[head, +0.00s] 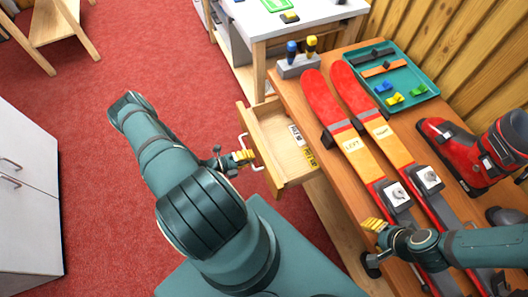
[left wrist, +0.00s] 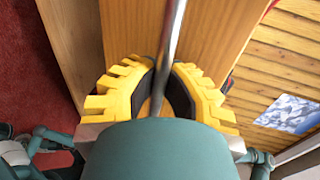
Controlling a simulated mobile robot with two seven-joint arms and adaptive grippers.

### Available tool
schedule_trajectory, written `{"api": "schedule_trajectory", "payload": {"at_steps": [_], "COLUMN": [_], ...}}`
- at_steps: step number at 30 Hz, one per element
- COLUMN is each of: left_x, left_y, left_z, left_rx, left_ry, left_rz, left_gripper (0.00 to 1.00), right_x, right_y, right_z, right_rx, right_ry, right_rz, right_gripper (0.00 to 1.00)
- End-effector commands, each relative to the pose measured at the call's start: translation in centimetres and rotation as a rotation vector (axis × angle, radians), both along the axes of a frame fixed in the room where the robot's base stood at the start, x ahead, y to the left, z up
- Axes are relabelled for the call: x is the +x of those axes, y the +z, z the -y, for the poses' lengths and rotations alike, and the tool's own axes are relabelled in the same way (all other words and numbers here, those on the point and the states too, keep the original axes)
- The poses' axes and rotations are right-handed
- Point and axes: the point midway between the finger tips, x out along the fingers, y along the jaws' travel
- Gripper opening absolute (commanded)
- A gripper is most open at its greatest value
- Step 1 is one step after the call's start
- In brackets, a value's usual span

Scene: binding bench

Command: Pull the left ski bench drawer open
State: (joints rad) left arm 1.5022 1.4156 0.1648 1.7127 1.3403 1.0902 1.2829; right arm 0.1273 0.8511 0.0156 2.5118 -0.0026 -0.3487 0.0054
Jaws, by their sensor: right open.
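The left ski bench drawer (head: 273,140) is light wood and stands pulled out from the bench's left side, its inside showing. Its metal handle (head: 243,139) is on the front facing left. My left gripper (head: 246,156) is at this handle. In the left wrist view the handle bar (left wrist: 172,40) runs between the yellow fingers of my left gripper (left wrist: 165,75), which are closed in on it from both sides. My right gripper (head: 372,226) is open and empty over the bench's near part, beside the skis.
Two red and orange skis (head: 325,100) lie on the bench (head: 290,90). Behind are a teal tray (head: 428,81) with small parts, a red boot (head: 460,160) and a screwdriver block (head: 298,67). A white cabinet (head: 30,200) stands left; red carpet (head: 130,50) is clear between.

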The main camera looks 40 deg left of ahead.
Motion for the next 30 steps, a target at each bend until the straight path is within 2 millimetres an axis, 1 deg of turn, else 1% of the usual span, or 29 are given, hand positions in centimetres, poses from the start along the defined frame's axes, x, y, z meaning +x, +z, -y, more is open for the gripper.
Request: {"api": "schedule_trajectory", "payload": {"at_steps": [3,9,22,23,24,25,30], "left_x": [-1.4,-2.6,-2.8,-2.8,-2.8,-2.8,-2.9], "left_y": [0.0,0.1,0.1,0.1,0.1,0.1,0.1], "left_z": [-0.7,-1.1,-1.2,-1.2,-1.2,-1.2,-1.2], "left_rx": [0.000,-0.002,-0.001,-0.001,-0.001,-0.001,-0.001], "left_ry": [0.001,0.000,0.000,0.000,0.000,0.000,0.000], "left_rz": [0.001,0.001,0.003,0.003,0.003,0.003,0.002], "left_gripper": [0.00,0.00,0.00,0.18,0.32,0.41,0.41], "right_x": [0.1,0.1,0.1,0.1,0.1,0.1,0.1], "right_y": [-0.4,-0.5,-0.5,-0.5,-0.5,-0.5,-0.5], "right_z": [0.0,0.0,0.0,0.0,0.0,0.0,0.0], "right_rx": [0.000,0.000,0.000,0.000,0.000,0.000,0.000], "right_ry": [-0.001,-0.001,-0.001,-0.001,-0.001,-0.001,-0.001], "right_rz": [0.002,0.003,0.004,0.004,0.003,0.003,0.003], "right_gripper": [0.47,0.47,0.47,0.47,0.47,0.47,0.47]}}
